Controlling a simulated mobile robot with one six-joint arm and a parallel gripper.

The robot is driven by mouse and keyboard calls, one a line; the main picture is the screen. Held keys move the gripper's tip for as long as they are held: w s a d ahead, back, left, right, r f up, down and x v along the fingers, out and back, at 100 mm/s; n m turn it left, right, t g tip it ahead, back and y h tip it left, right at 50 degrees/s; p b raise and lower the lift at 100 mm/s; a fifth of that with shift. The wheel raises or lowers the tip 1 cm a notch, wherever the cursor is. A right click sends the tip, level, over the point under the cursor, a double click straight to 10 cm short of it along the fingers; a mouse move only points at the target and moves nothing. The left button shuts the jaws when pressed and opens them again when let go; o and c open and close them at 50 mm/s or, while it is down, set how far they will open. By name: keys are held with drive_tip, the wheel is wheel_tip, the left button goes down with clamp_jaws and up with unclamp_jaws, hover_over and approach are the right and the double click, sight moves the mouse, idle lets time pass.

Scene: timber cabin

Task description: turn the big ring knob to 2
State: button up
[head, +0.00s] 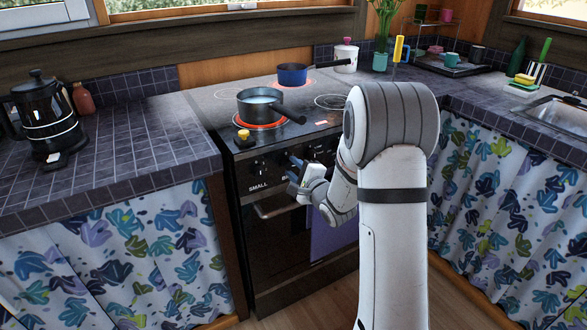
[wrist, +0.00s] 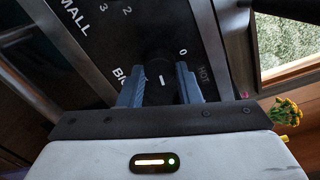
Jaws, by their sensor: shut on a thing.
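My gripper (head: 297,172) is at the front panel of the black stove (head: 262,215). In the wrist view its two blue-grey fingers (wrist: 160,86) are shut on a dark round knob (wrist: 158,66), one on each side. The knob has a short white mark, and a "0" stands by its rim. The letters "BI" show beside the left finger; the rest of the label is hidden. Any other numbers of this knob are hidden by my gripper. The small knob (head: 258,165), above its "SMALL" label, is to the left in the head view.
A dark saucepan (head: 262,104) with pale liquid stands on a glowing front ring. A blue pan (head: 293,75) stands at the back of the hob. The oven handle (head: 275,209) runs below the knobs. A black kettle (head: 50,118) is on the left counter.

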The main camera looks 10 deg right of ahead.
drive_tip(key=o, duration=1)
drive_tip(key=v, duration=0.7)
drive_tip(key=shift+s+d+p, duration=0.15)
drive_tip(key=shift+s+p, duration=0.15)
drive_tip(key=shift+s, duration=0.1)
drive_tip(key=shift+r, duration=0.1)
